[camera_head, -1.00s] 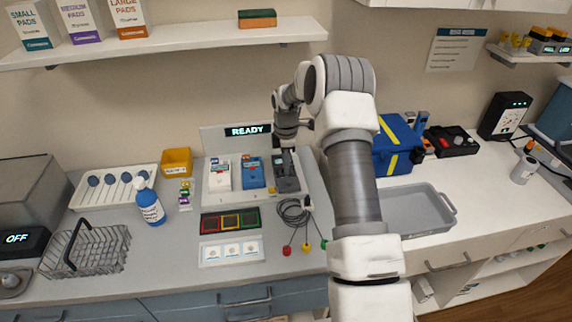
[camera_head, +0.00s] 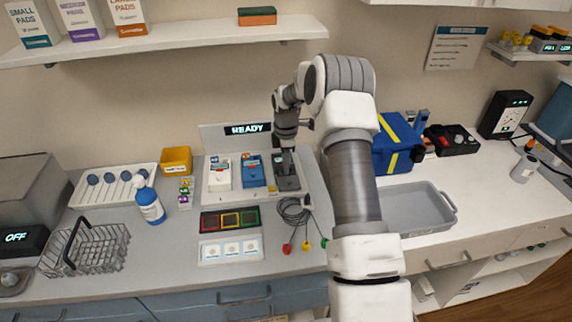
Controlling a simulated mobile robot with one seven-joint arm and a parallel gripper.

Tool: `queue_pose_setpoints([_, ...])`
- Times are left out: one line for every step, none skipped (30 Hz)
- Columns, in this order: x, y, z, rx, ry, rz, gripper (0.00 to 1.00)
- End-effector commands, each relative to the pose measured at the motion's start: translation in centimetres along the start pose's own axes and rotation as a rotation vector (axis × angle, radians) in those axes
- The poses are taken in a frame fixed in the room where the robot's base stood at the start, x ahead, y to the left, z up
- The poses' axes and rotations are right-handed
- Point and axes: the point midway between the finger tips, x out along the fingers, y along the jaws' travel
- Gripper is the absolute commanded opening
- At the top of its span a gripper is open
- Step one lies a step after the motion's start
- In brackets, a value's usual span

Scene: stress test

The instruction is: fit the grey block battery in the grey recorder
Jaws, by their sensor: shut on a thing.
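The grey recorder (camera_head: 288,184) is the rightmost of three devices in a pale tray against the wall, beside a white one and a blue one. My gripper (camera_head: 287,164) points down at the recorder's upper part and is shut. The grey block battery is too small and hidden at the fingertips to make out. I cannot tell whether the battery touches the recorder or sits in it.
The white device (camera_head: 219,178) and blue device (camera_head: 253,172) stand close to the left. Coiled grey leads (camera_head: 292,211) lie in front of the recorder. A blue case (camera_head: 396,143) and grey tray (camera_head: 415,208) are to the right. A READY sign (camera_head: 247,129) is behind.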

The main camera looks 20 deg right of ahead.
Motion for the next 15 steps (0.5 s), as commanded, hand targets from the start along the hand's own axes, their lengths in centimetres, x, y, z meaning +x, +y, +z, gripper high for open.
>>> queue_pose_setpoints([0.14, 0.00, 0.00, 0.000, 0.000, 0.000, 0.00])
queue_pose_setpoints([0.19, 0.00, 0.00, 0.000, 0.000, 0.000, 0.00])
queue_pose_setpoints([0.25, 0.00, 0.00, 0.000, 0.000, 0.000, 0.00])
queue_pose_setpoints([0.30, 0.00, 0.00, 0.000, 0.000, 0.000, 0.00])
queue_pose_setpoints([0.34, 0.00, 0.00, 0.000, 0.000, 0.000, 0.00])
queue_pose_setpoints([0.40, 0.00, 0.00, 0.000, 0.000, 0.000, 0.00])
queue_pose_setpoints([0.44, 0.00, 0.00, 0.000, 0.000, 0.000, 0.00])
queue_pose_setpoints([0.49, 0.00, 0.00, 0.000, 0.000, 0.000, 0.00])
queue_pose_setpoints([0.55, 0.00, 0.00, 0.000, 0.000, 0.000, 0.00])
queue_pose_setpoints([0.59, 0.00, 0.00, 0.000, 0.000, 0.000, 0.00])
queue_pose_setpoints([0.64, 0.00, 0.00, 0.000, 0.000, 0.000, 0.00])
queue_pose_setpoints([0.70, 0.00, 0.00, 0.000, 0.000, 0.000, 0.00])
queue_pose_setpoints([0.74, 0.00, 0.00, 0.000, 0.000, 0.000, 0.00])
queue_pose_setpoints([0.78, 0.00, 0.00, 0.000, 0.000, 0.000, 0.00])
queue_pose_setpoints([0.82, 0.00, 0.00, 0.000, 0.000, 0.000, 0.00])
